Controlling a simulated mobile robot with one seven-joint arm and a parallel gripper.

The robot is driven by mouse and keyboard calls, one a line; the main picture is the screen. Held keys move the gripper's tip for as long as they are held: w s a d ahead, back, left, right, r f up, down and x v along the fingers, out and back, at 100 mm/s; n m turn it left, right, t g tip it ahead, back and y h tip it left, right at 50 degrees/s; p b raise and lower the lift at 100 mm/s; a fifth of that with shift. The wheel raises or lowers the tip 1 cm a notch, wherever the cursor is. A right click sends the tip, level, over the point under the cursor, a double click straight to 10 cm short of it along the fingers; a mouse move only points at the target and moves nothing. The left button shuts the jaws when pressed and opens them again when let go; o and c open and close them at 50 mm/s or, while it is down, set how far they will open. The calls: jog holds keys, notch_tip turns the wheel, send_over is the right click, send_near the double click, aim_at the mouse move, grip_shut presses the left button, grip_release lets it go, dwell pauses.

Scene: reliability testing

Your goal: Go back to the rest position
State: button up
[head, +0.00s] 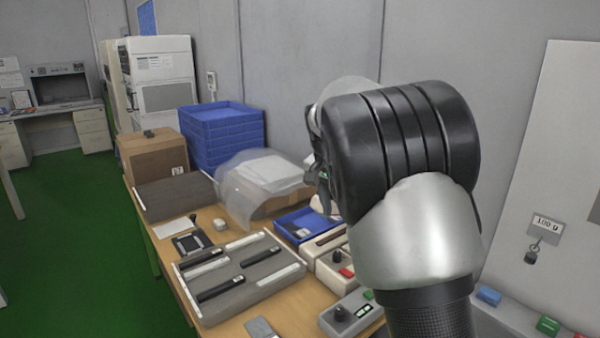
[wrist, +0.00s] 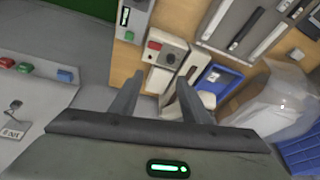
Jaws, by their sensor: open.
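My gripper shows in the wrist view (wrist: 155,90), with its two fingers spread apart and nothing between them. It hangs above the table area by a control box (wrist: 165,50) with a red button and a dark knob. In the head view my arm fills the right centre and hides most of the gripper. The wooden table (head: 215,212) lies below and to the left of the arm.
A grey tray (head: 228,308) with dark and light bars lies on the table. A small blue tray (head: 290,234), a clear curved cover (head: 233,190), stacked blue crates (head: 222,135) and a cardboard box (head: 150,158) stand behind. A grey wall is close behind the arm. Green floor is open at left.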

jog(key=s+d+r+n+y, duration=0.1)
jog(key=s+r, duration=0.2)
jog(key=s, duration=0.4)
jog(key=s+d+r+n+t+y, duration=0.1)
jog(key=s+r+n, duration=0.1)
jog(key=s, duration=0.5)
jog(key=s+d+r+n+y, duration=0.1)
jog(key=s+r, duration=0.2)
jog(key=s, duration=0.3)
jog(key=s+f+n+t, duration=0.1)
jog(key=s+f+n, duration=0.3)
jog(key=s, duration=1.1)
notch_tip(320, 180, up, 12)
jog(key=p, duration=1.2)
jog(key=shift+a+h+p, duration=0.25)
jog(key=shift+h+p, duration=0.1)
jog(key=shift+h, duration=0.05)
